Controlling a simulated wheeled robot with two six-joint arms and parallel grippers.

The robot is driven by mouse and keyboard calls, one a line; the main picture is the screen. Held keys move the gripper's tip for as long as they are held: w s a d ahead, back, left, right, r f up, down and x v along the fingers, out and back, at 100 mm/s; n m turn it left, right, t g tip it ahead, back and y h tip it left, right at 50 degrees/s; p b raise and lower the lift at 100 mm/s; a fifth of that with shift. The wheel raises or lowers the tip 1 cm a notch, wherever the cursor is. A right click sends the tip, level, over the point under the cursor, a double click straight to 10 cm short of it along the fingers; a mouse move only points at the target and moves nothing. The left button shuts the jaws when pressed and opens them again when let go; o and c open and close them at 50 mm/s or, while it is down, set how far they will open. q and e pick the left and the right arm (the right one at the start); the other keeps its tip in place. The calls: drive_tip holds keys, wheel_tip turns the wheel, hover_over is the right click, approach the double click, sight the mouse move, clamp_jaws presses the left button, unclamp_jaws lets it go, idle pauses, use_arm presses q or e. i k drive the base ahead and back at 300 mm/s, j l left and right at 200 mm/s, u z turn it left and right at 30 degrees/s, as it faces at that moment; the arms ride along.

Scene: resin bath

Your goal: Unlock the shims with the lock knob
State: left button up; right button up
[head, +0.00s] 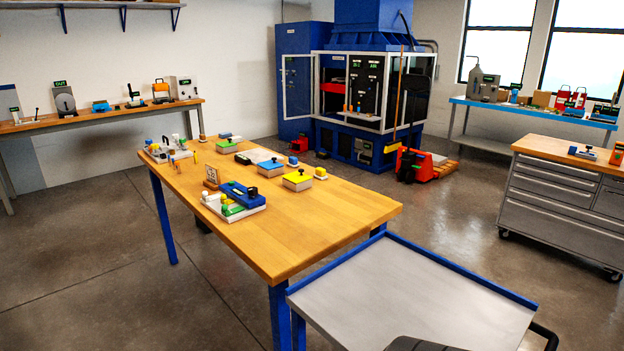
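I cannot make out the shims or the lock knob for certain at this distance. A large blue machine (371,88) stands at the back with its clear doors swung open. Dark panels and small red and orange parts show inside it, too small to tell apart. A wooden table (330,207) in the middle holds several small fixtures, among them a blue block (243,194) on a white tray, a yellow box with a black knob (297,181) and a blue box with a black knob (271,168). Neither of my grippers is in view.
A grey cart (415,295) with blue edges stands close in front. A drawer cabinet (552,190) is at the right. A blue bench (540,110) and a wooden bench (95,117) hold devices. A red pallet jack (416,164) stands by the machine. Open floor lies right of the table.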

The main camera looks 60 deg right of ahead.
sight(252, 191)
drive_tip(key=i+z, duration=0.15)
drive_tip(key=z, duration=0.3)
drive_tip(key=i+z, duration=0.2)
drive_tip(key=z, duration=0.25)
drive_tip(key=i+j+z, duration=0.1)
drive_tip(key=z, duration=0.4)
drive_tip(key=i+j+z, duration=0.15)
drive_tip(key=z, duration=0.3)
drive_tip(key=k+j, duration=0.05)
drive_tip(key=j, duration=0.05)
